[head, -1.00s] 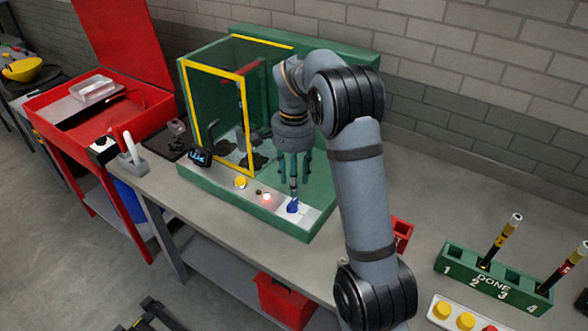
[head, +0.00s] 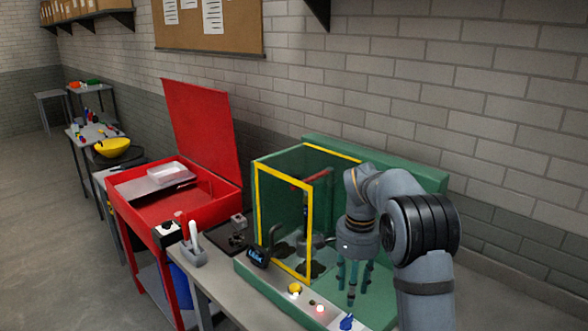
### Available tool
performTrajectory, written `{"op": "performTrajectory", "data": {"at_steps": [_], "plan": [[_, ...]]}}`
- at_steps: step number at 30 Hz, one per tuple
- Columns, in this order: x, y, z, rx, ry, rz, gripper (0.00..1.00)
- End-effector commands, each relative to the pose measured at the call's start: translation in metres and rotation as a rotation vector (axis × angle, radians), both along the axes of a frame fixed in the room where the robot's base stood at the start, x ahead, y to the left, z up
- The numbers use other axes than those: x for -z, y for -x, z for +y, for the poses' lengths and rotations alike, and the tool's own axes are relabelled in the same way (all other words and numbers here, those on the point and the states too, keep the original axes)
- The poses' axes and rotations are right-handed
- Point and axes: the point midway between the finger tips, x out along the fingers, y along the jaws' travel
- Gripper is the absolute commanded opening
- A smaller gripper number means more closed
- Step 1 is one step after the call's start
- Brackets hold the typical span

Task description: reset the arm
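My gripper (head: 354,290) hangs from my grey arm on the right side of the head view, fingers pointing down. It is above the green machine base, to the right of the yellow-framed clear enclosure (head: 283,222). The teal fingers look spread apart, with nothing visible between them. A blue knob (head: 347,322) on the front panel lies below the fingers; the fingers appear apart from it.
A red open-lid cabinet (head: 190,195) with a pale tray stands left of the machine. A small dark display (head: 257,256) and a grey tool holder (head: 193,256) are at the bench's front left. The brick wall rises behind. Floor at left is clear.

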Motion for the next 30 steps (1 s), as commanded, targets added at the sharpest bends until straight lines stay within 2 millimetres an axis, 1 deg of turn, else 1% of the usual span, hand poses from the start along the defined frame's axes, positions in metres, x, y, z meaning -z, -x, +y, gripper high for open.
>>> {"op": "performTrajectory", "data": {"at_steps": [9,15,20,24,30], "plan": [[0.061,0.002,0.000,0.001,-0.001,0.006,0.38],[0.095,0.002,0.000,0.002,0.000,0.006,0.38],[0.110,0.001,0.000,0.003,-0.001,0.003,0.38],[0.108,0.000,0.000,0.041,-0.001,0.000,0.38],[0.108,0.001,0.000,0.047,-0.001,0.001,0.38]]}}
